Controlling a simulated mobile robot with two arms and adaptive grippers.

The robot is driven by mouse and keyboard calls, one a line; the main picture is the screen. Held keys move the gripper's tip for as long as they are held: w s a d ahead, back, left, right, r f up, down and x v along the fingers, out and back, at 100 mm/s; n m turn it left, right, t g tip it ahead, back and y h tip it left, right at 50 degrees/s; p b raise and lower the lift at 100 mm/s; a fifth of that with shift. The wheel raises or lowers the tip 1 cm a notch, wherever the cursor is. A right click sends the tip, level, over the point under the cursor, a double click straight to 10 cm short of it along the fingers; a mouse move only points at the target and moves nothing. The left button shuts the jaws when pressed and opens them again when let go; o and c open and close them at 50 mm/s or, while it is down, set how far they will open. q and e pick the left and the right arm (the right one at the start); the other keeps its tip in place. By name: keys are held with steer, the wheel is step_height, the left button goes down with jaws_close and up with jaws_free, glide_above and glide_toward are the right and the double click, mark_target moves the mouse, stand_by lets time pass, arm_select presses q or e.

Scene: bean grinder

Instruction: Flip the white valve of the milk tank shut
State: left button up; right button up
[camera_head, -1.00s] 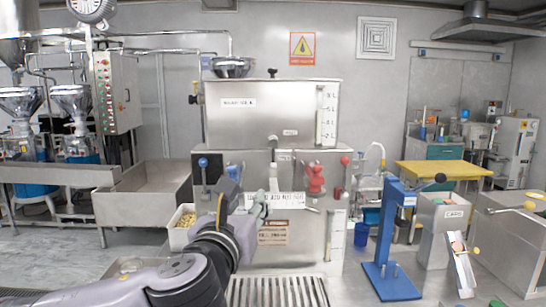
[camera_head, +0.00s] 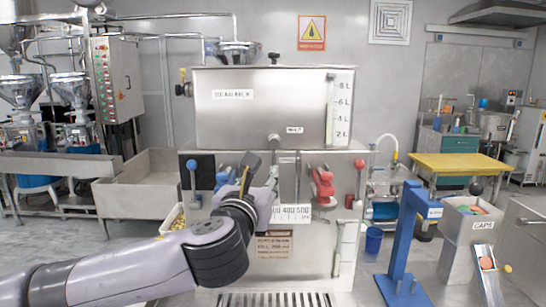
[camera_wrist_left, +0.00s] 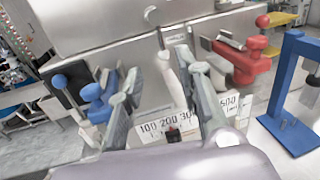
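The steel milk tank (camera_head: 250,110) stands in the middle of the head view, with a litre scale at its upper right. In the left wrist view the white valve handle (camera_wrist_left: 173,82) hangs below a metal stem on the tank front. My left gripper (camera_head: 262,168) is in front of the tank between the blue valve and the red valve, and it hides most of the white valve in the head view. In the left wrist view my left gripper (camera_wrist_left: 162,75) is open, with the white handle between its fingers in the picture; contact cannot be made out. My right gripper is not in view.
The blue valve (camera_wrist_left: 100,96) is close left of the fingers and the red valve (camera_wrist_left: 244,60) close right. A numbered scale plate (camera_wrist_left: 185,128) is below. A blue press stand (camera_head: 405,245) and a caps box (camera_head: 470,222) stand to the right.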

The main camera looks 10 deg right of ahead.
mark_target(274, 160)
arm_select(q)
steer(key=x, duration=0.4)
steer(key=shift+w+f+p, duration=0.1)
steer(key=shift+p, duration=0.3)
steer(key=p+x, duration=0.1)
steer(key=x, duration=0.7)
steer(key=shift+p, duration=0.4)
steer(key=shift+w+d+f, duration=0.1)
steer(key=shift+w+d, duration=0.1)
steer(key=shift+w, duration=0.25)
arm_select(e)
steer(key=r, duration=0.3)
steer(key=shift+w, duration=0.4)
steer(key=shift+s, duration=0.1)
arm_select(q)
steer(key=shift+c, duration=0.6)
jaws_close()
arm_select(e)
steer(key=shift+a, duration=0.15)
arm_select(q)
steer(key=shift+w, duration=0.1)
